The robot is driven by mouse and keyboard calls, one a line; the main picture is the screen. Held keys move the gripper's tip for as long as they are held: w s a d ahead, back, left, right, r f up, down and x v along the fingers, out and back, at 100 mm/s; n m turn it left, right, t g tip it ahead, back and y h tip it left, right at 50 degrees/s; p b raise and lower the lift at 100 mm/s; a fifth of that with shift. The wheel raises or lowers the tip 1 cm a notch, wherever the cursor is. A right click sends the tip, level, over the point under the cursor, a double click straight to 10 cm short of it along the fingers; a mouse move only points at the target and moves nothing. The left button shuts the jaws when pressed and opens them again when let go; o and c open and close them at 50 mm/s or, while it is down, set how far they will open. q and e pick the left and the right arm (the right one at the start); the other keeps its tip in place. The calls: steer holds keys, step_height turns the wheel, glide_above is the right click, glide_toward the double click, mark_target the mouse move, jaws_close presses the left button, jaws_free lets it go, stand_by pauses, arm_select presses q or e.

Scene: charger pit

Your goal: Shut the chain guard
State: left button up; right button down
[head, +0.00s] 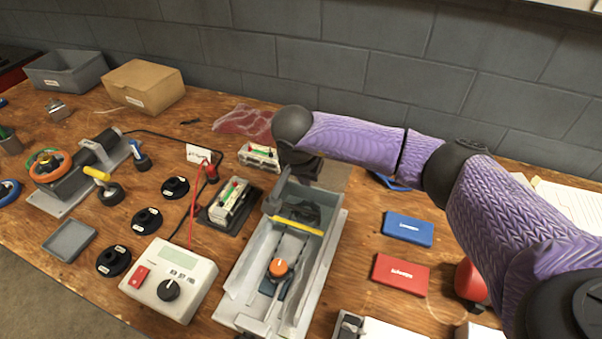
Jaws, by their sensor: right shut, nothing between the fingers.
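A long grey open-topped housing (333,251) stands on the bench in the middle. I cannot tell for sure whether it is the chain guard or bears it. Inside are an orange knob (278,267), a grey lever and a dark recess, with a yellow strip (299,226) across the far part. My left gripper is not in view.
A white meter with a black dial (169,289) stands left of the housing. A battery in a black cradle (230,205) is close to my right gripper. A blue box (408,228) and a red box (400,273) lie to the right. A machine with an orange wheel (50,166) stands far left.

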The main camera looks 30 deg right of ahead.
mark_target(303, 206)
steer(key=b+x, duration=0.1)
steer(key=x, duration=0.3)
steer(key=shift+a+f, duration=0.1)
steer(key=shift+f, duration=0.1)
steer(key=shift+s+a+r+p, duration=0.2)
steer(key=shift+s+a, duration=0.35)
steer(key=shift+s+a+r+p, duration=0.15)
steer(key=shift+s+a+r, duration=0.1)
steer(key=shift+s+a, duration=0.4)
steer(key=shift+a, duration=0.15)
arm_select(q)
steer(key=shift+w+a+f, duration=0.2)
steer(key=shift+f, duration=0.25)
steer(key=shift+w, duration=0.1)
